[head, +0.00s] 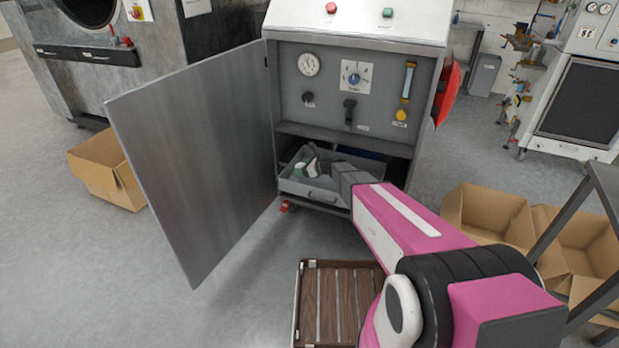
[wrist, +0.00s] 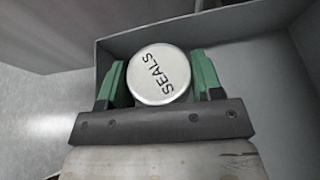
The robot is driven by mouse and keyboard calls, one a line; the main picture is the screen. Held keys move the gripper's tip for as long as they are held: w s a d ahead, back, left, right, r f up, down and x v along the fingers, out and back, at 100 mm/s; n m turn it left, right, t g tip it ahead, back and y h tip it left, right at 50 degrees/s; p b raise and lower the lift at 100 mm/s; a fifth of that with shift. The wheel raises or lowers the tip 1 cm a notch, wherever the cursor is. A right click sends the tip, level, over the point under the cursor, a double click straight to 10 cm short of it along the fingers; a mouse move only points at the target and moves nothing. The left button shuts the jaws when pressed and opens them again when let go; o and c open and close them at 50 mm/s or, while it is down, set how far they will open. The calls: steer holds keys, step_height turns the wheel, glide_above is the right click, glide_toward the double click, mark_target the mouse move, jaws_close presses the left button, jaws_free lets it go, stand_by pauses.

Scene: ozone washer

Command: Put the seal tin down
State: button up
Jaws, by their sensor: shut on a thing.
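The seal tin (wrist: 159,74) is a round tin with a pale lid lettered SEALS. In the wrist view it sits between the two green fingers of my gripper (wrist: 160,85), which is shut on it. Behind and to the right of it are the walls of a grey drawer (wrist: 240,20). In the head view my gripper (head: 308,170) is inside that open drawer (head: 312,195), low in the cabinet. The tin is small there and partly hidden by my gripper. I cannot tell whether the tin touches the drawer floor.
The cabinet door (head: 195,150) stands wide open to the left. A gauge panel (head: 355,85) is above the drawer. A slatted wooden crate (head: 338,300) is on the floor in front. Cardboard boxes stand left (head: 105,170) and right (head: 485,212).

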mark_target(308, 181)
steer(key=w+d+f, duration=0.2)
steer(key=shift+d+f, duration=0.1)
steer(key=shift+d, duration=0.3)
steer(key=shift+f, duration=1.9)
steer(key=shift+f, duration=0.1)
steer(key=o, duration=0.9)
steer(key=shift+o, duration=0.2)
steer(key=shift+s, duration=0.1)
steer(key=v, duration=1.2)
